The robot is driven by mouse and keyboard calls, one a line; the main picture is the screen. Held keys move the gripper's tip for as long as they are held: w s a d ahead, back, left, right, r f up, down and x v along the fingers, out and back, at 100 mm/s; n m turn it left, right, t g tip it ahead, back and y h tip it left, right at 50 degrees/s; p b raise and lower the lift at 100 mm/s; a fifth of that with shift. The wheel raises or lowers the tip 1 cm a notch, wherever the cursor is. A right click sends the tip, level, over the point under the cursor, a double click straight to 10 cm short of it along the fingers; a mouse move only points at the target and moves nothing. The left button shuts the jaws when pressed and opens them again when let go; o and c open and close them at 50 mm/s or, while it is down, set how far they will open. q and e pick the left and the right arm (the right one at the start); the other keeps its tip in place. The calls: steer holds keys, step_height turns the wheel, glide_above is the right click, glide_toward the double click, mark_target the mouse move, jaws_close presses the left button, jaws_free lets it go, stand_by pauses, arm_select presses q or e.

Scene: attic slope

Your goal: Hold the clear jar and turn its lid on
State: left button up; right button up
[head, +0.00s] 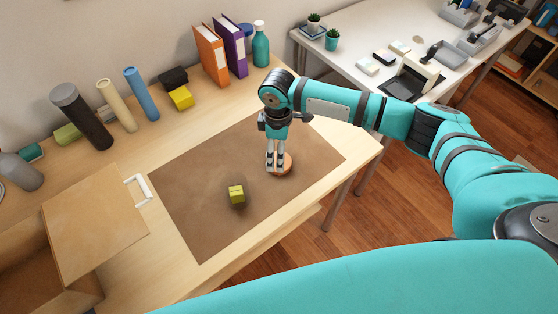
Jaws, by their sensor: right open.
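My right gripper (275,168) points straight down over the brown mat, its fingers open. Its tips are at a round orange-brown disc (284,165), which looks like a lid; I cannot tell whether they touch it. The fingers hide part of the disc. My left gripper is not in view.
An open wooden box (95,225) with a white handle stands at the left. Cylinders, binders (210,55) and a teal bottle (260,45) line the wall. A white table (350,25) stands beyond.

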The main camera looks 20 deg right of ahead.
steer(key=shift+s+d+f+p, duration=0.15)
steer(key=shift+f+p, duration=0.55)
steer(key=shift+f, duration=1.95)
steer(key=shift+s, duration=0.1)
steer(key=c, duration=0.9)
